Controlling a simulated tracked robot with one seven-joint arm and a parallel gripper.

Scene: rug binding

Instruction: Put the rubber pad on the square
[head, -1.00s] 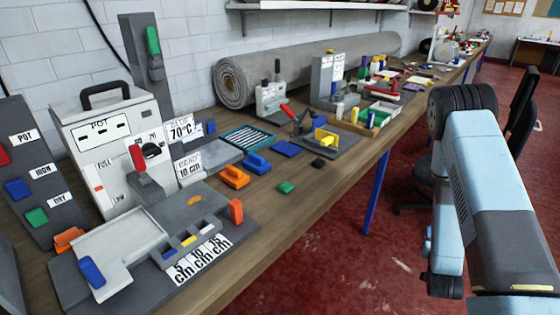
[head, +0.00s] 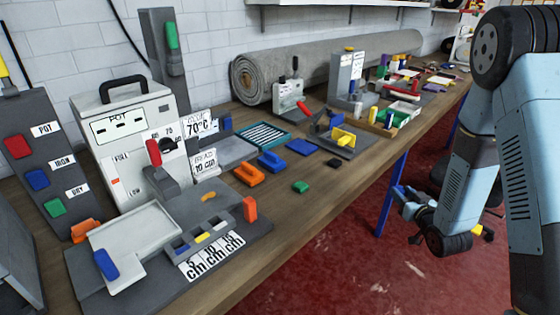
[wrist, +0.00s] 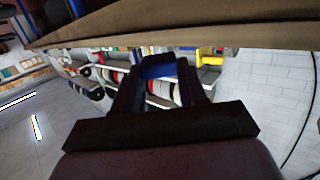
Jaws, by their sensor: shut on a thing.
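My gripper (wrist: 158,80) shows in the wrist view with its two dark fingers shut on a blue block (wrist: 157,67). I cannot tell whether this block is the rubber pad. In the head view my arm is at the right, beyond the bench's front edge, and the fingers are not clear there. A flat blue square (head: 302,146) lies on the bench, with nothing seen on it. A small black piece (head: 334,163) lies to its right and a small green block (head: 300,187) nearer the front edge.
An orange block (head: 249,176) and a blue block (head: 271,162) stand left of the square. A ribbed teal tray (head: 268,136) is behind it, and a yellow piece (head: 343,137) on a grey fixture to its right. A rolled rug (head: 300,75) lies along the wall.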

